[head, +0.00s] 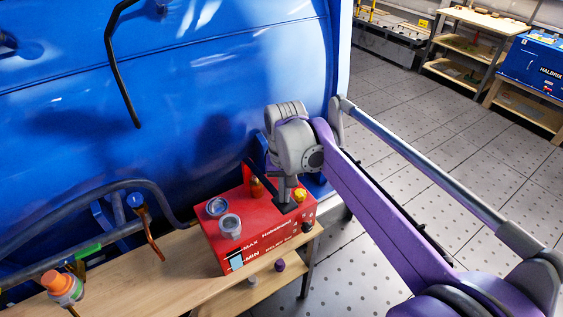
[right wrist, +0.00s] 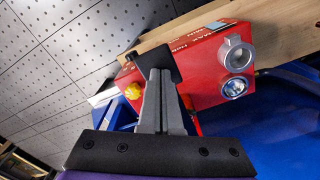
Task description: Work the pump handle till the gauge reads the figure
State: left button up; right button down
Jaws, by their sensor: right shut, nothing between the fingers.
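The red pump box (head: 255,230) with MAX and MIN marks stands on a wooden bench; it also shows in the right wrist view (right wrist: 205,65). Two round silver fittings sit on its top, one with a blue-grey face (head: 217,206) and one raised (head: 230,226); I cannot tell which is the gauge, and no figure is readable. My right gripper (head: 286,205) points down at the box's right end, shut and empty. It also shows in the right wrist view (right wrist: 158,72). My left gripper is out of view.
A yellow knob (head: 299,195) is close beside my right gripper. A large blue curved body (head: 200,90) rises right behind the bench. An orange-capped item (head: 62,286) is at the lower left. Open floor (head: 400,125) lies to the right, with workbenches (head: 480,50) beyond.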

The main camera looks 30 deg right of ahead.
notch_tip(320, 180, down, 6)
jog(key=b, duration=0.3)
notch_tip(320, 180, up, 9)
jog(key=p, duration=0.5)
jog(key=shift+f+p, duration=0.2)
jog(key=shift+p, duration=0.2)
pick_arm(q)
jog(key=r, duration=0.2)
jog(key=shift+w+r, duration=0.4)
pick_arm(e)
jog(key=shift+f, duration=0.15)
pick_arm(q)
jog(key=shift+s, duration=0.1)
pick_arm(e)
jog(key=shift+s, duration=0.15)
